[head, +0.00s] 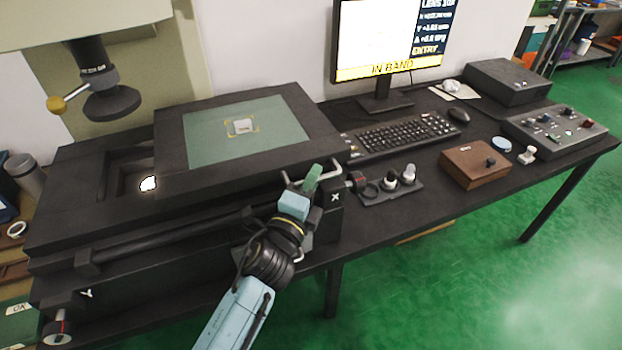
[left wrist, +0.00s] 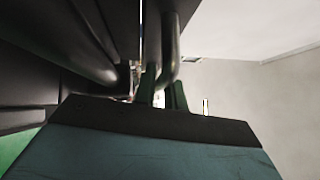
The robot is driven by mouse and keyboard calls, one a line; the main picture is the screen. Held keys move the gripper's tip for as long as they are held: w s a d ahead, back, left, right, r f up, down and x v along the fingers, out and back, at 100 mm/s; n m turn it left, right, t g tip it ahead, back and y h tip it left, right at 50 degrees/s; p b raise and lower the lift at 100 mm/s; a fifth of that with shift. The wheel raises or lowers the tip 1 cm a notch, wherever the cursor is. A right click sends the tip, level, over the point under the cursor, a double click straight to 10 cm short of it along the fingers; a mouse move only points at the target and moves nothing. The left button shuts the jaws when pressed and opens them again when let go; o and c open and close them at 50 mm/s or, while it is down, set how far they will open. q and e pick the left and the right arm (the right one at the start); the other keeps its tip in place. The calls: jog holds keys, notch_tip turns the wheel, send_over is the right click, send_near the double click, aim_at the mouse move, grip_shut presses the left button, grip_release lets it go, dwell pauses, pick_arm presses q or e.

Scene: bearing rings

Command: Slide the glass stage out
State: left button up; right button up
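The glass stage (head: 265,125) is a dark frame with a green-tinted glass pane, on the black measuring machine (head: 75,215). It lies to the right of the hanging lens (head: 112,103), and a recess with a bright light shows to its left. A small grey part sits on the glass inside yellow corner marks. My left gripper (head: 312,178) is at the dark bar handle (head: 286,178) on the stage's front right. In the left wrist view, the handle (left wrist: 168,50) runs down between the green fingers (left wrist: 164,95); firm contact is unclear. My right gripper is out of view.
The X knob (head: 355,180) is close right of my left gripper; the Y knob (head: 57,330) is at the lower left. A holder with knobs (head: 390,188), a keyboard (head: 400,135), a monitor (head: 392,40) and a wooden box (head: 475,163) stand to the right.

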pick_arm(q)
jog(key=o, duration=0.4)
jog(key=shift+d, duration=0.15)
jog(key=shift+o, duration=0.2)
jog(key=shift+s, duration=0.1)
jog(key=v, duration=1.3)
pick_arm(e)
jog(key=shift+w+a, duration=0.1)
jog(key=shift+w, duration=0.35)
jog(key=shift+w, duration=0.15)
